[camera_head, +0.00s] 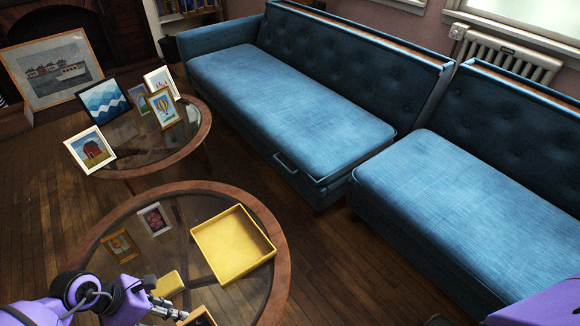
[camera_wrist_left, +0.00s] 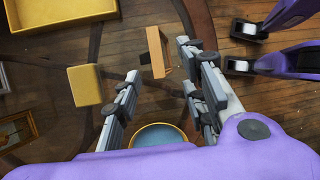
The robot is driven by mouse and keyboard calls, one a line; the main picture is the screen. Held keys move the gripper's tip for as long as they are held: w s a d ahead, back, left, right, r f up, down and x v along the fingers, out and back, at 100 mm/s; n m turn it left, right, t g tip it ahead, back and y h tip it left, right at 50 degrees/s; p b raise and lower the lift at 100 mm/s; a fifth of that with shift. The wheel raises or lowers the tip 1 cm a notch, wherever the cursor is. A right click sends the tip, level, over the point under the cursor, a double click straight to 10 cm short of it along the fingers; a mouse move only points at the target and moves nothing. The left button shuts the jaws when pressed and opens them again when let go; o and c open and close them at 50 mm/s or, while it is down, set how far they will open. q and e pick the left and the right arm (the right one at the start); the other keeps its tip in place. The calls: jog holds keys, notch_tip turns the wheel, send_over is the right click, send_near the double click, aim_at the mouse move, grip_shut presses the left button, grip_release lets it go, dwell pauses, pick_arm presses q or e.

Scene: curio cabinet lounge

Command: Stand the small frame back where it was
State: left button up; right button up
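A small wooden frame (camera_head: 198,317) is at the bottom edge of the head view, partly cut off, by the front of the near round table. In the left wrist view the wooden frame (camera_wrist_left: 155,52) shows nearly edge-on, ahead of the fingers and apart from them. My left gripper (camera_head: 172,308) is over the near table beside it. In the wrist view the fingers (camera_wrist_left: 160,84) are spread with nothing between them. Two other small frames, one brown (camera_head: 120,246) and one pale (camera_head: 155,219), are on the near table's left side.
The near glass-topped table (camera_head: 279,240) also holds a yellow tray (camera_head: 262,258) and a yellow block (camera_head: 168,284). A round blue thing with a gold rim (camera_wrist_left: 160,135) is below my left gripper. Several frames stand on the far table (camera_head: 204,128). Blue sofas (camera_head: 290,90) line the right.

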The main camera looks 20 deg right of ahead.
pick_arm(q)
jog(key=shift+s+d+h, duration=0.3)
jog(key=shift+s+d, duration=0.1)
jog(key=shift+d, duration=0.15)
jog(key=s+d+r+n+t+h, duration=0.4)
jog(key=d+n, duration=0.4)
jog(key=n, duration=0.2)
jog(key=s+d+r+n+t+h, duration=0.3)
jog(key=s+d+n+t+h, duration=0.15)
jog(key=d+n, duration=0.4)
jog(key=s+a+f+n+t+y, duration=0.25)
jog(key=a+n+y, duration=0.3)
jog(key=n, duration=0.45)
jog(key=s+a+f+n+t+y, duration=0.15)
jog(key=s+a+n+y, duration=0.25)
jog(key=a+n, duration=0.45)
jog(key=s+a+f+n+g+y, duration=0.2)
jog(key=s+f+n, duration=0.1)
jog(key=s+n, duration=0.3)
jog(key=s+a+f+n+g+y, duration=0.2)
jog(key=s+n, duration=0.4)
jog(key=s, duration=0.4)
jog(key=shift+a+f+g, duration=0.5)
jog(key=shift+f+g, duration=0.25)
jog(key=shift+f, duration=0.1)
pick_arm(e)
jog(key=w, duration=0.4)
jog(key=shift+a+r+t, duration=0.25)
jog(key=shift+a+t, duration=0.05)
jog(key=shift+t, duration=0.1)
